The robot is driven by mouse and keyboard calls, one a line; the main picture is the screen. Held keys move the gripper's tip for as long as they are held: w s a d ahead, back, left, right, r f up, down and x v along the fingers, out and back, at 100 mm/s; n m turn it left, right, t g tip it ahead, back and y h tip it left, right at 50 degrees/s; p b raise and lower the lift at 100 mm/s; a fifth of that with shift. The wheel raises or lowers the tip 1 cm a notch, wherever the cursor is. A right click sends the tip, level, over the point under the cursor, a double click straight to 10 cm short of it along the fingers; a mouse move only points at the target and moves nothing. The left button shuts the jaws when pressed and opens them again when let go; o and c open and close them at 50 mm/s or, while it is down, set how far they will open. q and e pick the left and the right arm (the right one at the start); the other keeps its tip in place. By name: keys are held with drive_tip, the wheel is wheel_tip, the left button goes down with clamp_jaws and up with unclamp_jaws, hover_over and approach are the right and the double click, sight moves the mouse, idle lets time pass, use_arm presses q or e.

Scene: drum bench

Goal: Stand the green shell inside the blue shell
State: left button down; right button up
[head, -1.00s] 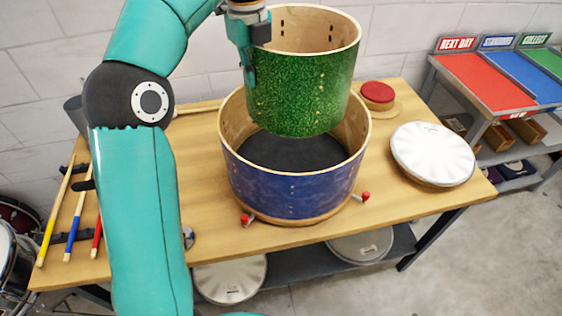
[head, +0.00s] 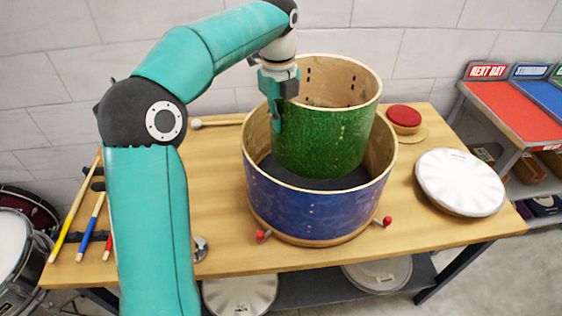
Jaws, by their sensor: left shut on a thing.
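The green shell (head: 325,140) is an open sparkly drum shell with a pale wooden inside. It is upright, with its lower part inside the blue shell (head: 315,208). The blue shell is wider and stands on the bench on a round wooden base, with a dark floor inside. My left gripper (head: 277,118) is shut on the green shell's left wall near the rim. I cannot tell whether the green shell's bottom touches the dark floor. My right gripper is not in view.
Red-tipped pegs (head: 263,236) stick out at the blue shell's base. A white drumhead (head: 460,182) and a red round pad (head: 404,116) lie to the right. A mallet (head: 215,122) lies behind, and drumsticks (head: 88,228) are racked at the left. A shelf with coloured trays (head: 515,108) stands at far right.

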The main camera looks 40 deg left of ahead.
sight(280, 163)
use_arm(q)
wheel_tip(280, 163, down, 12)
drive_tip(key=shift+r, duration=0.25)
idle(0.3)
drive_tip(key=shift+f+b, duration=0.35)
drive_tip(key=shift+b, duration=0.05)
drive_tip(key=shift+f, duration=0.25)
drive_tip(key=c, duration=1.3)
unclamp_jaws()
drive_tip(key=shift+r, duration=0.5)
drive_tip(key=shift+r+p, duration=0.3)
drive_tip(key=shift+r, duration=0.1)
wheel_tip(280, 163, up, 11)
drive_tip(key=shift+s+r+p, duration=0.15)
drive_tip(key=shift+p, duration=0.15)
